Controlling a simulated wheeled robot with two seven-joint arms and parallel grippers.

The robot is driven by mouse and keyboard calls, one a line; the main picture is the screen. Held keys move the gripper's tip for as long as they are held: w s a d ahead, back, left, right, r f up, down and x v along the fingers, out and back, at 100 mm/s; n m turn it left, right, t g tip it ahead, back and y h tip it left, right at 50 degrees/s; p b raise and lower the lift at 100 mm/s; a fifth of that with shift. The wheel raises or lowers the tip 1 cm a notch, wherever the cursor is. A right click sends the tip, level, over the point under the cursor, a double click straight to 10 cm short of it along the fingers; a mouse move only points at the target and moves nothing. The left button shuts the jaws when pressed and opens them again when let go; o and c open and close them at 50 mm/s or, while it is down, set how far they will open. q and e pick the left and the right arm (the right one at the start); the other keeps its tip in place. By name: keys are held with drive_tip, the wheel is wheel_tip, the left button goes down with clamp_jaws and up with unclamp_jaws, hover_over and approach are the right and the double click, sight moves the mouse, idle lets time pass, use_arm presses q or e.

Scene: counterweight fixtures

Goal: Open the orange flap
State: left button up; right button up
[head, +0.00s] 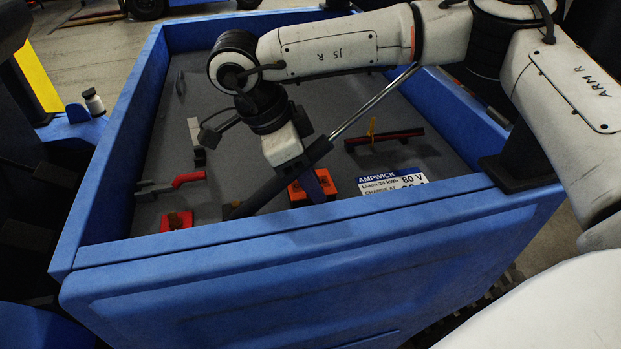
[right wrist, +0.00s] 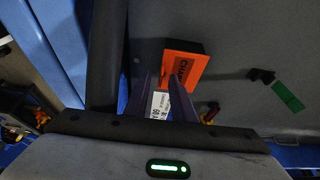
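The orange flap (right wrist: 183,67) shows in the right wrist view as an orange panel with dark lettering, just ahead of and to the right of my fingertips. In the head view an orange part (head: 297,192) shows low in the blue-walled bay, partly hidden behind my right gripper (head: 318,186). My right gripper points down at it. In the right wrist view its two purple fingers (right wrist: 160,88) stand apart with no object gripped between them. I cannot tell whether a finger touches the flap. My left gripper is not in view.
A dark strut with a silver rod (head: 374,101) slants across the bay close to my right gripper. A white AMPWICK label (head: 391,182) lies near the front wall (head: 300,230). A red bar (head: 385,138), a red handle (head: 188,179) and another orange-red part (head: 176,219) are in the bay.

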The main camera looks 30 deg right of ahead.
clamp_jaws()
idle(1.4)
